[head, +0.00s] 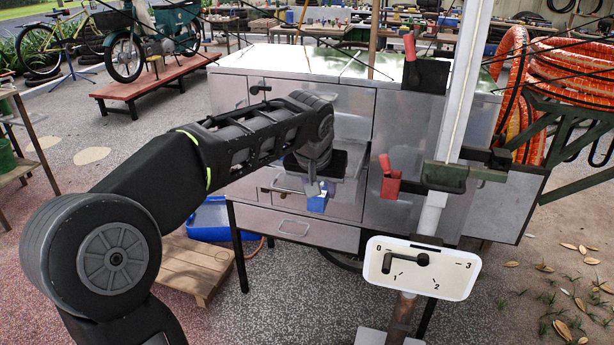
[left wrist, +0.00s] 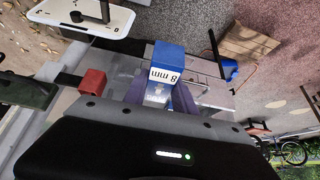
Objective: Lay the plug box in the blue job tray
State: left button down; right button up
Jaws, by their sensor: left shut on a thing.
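The plug box (head: 317,204) is a small blue box. It is held between the fingers of my left gripper (head: 318,190), in front of the metal cabinet. In the left wrist view the plug box (left wrist: 168,57) shows a white label reading "8 mm", and the two fingers of my left gripper (left wrist: 160,96) close on its near end. A blue tray (head: 208,222) is low down at the left, behind my left arm and beside the cabinet. My arm hides part of it. A bit of it also shows in the left wrist view (left wrist: 230,70). My right gripper is not in view.
The metal cabinet (head: 405,135) stands behind the gripper. A red block (head: 390,180) is right of the gripper. A white post carries a dial plate (head: 422,268) at front right. A low wooden pallet (head: 190,265) lies near the tray. Orange hose coils (head: 570,75) are at far right.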

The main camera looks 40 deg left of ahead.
pick_arm(q)
jog(key=d+f+m+h, duration=0.2)
jog(key=d+f+m, duration=0.2)
jog(key=d+f, duration=1.5)
jog(key=shift+s+f, duration=0.25)
jog(key=shift+f, duration=0.1)
jog(key=shift+w, duration=0.1)
